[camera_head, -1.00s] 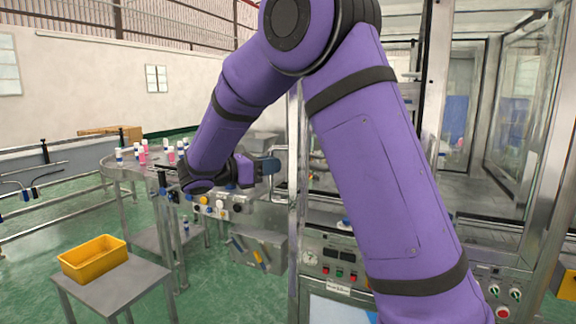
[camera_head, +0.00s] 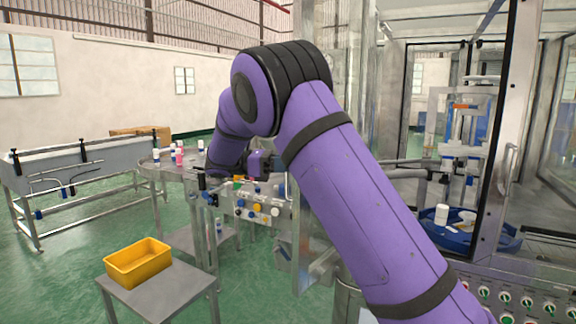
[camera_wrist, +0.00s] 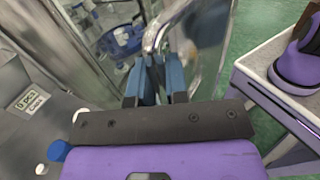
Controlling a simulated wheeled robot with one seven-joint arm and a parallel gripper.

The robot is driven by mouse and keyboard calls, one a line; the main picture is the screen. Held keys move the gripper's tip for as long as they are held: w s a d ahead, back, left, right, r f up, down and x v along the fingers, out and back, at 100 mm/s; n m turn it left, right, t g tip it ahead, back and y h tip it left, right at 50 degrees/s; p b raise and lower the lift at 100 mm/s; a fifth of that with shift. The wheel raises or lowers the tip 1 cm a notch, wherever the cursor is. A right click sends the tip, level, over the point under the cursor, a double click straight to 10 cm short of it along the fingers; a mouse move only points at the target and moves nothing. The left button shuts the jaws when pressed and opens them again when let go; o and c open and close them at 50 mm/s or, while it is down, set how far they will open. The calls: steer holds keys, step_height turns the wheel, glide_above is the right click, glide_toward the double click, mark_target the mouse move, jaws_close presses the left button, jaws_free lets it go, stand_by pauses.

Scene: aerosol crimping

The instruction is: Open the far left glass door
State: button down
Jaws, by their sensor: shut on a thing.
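The glass door (camera_head: 340,35) with its metal frame stands swung out from the machine in the head view, partly hidden behind my arm. In the wrist view its glass pane (camera_wrist: 210,55) runs along the right of a curved metal handle (camera_wrist: 152,40). My gripper (camera_wrist: 158,82) has its blue fingers shut on this handle. In the head view my gripper (camera_head: 265,163) is small and largely hidden by my arm, so the grip itself cannot be made out there.
The machine interior shows a blue round plate (camera_head: 465,238) with a white can (camera_head: 441,215). A yellow bin (camera_head: 138,262) sits on a small metal table (camera_head: 170,290) at the lower left.

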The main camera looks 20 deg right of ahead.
steer(key=shift+d, duration=0.1)
steer(key=c, duration=1.1)
jaws_free()
steer(key=shift+c, duration=0.2)
steer(key=shift+w, duration=0.1)
steer(key=v, duration=1)
steer(key=shift+w+a, duration=0.2)
steer(key=shift+a, duration=0.15)
